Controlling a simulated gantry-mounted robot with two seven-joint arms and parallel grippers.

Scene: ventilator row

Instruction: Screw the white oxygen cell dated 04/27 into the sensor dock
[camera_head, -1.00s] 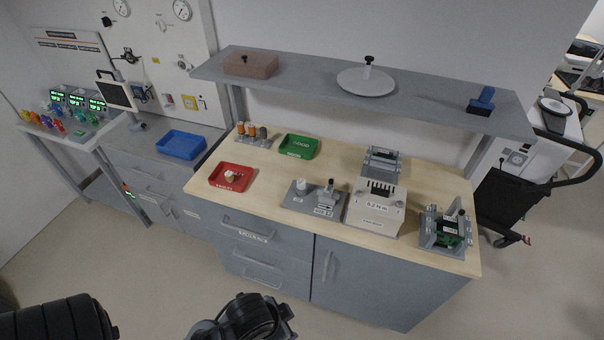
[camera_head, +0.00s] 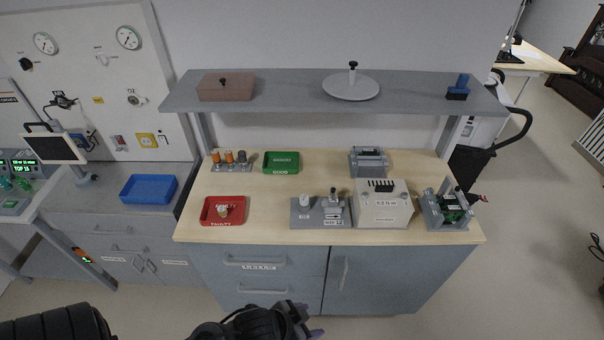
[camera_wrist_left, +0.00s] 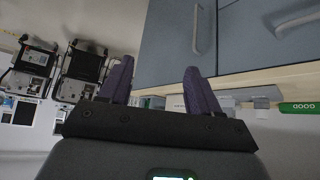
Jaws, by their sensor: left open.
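A small white cylinder (camera_head: 304,201) stands upright on the left part of a grey plate (camera_head: 318,223) on the bench. A small metal fixture (camera_head: 333,197) stands on the plate's right part; I cannot tell whether this is the sensor dock. A pale cylindrical piece (camera_head: 224,210) sits in the red tray (camera_head: 206,213). A rack (camera_head: 231,167) holds orange and dark grey cylinders. No 04/27 date is readable. My left gripper (camera_head: 312,334) is low in front of the drawers, away from these pieces. Its purple fingers (camera_wrist_left: 157,88) are apart and empty. My right gripper is not in view.
A green tray (camera_head: 281,169) lies at the back. A white box (camera_head: 383,213) and a grey holder with a green board (camera_head: 447,210) stand at the right. A shelf (camera_head: 300,95) overhangs the bench. The wooden worktop (camera_head: 262,208) is clear between red tray and plate.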

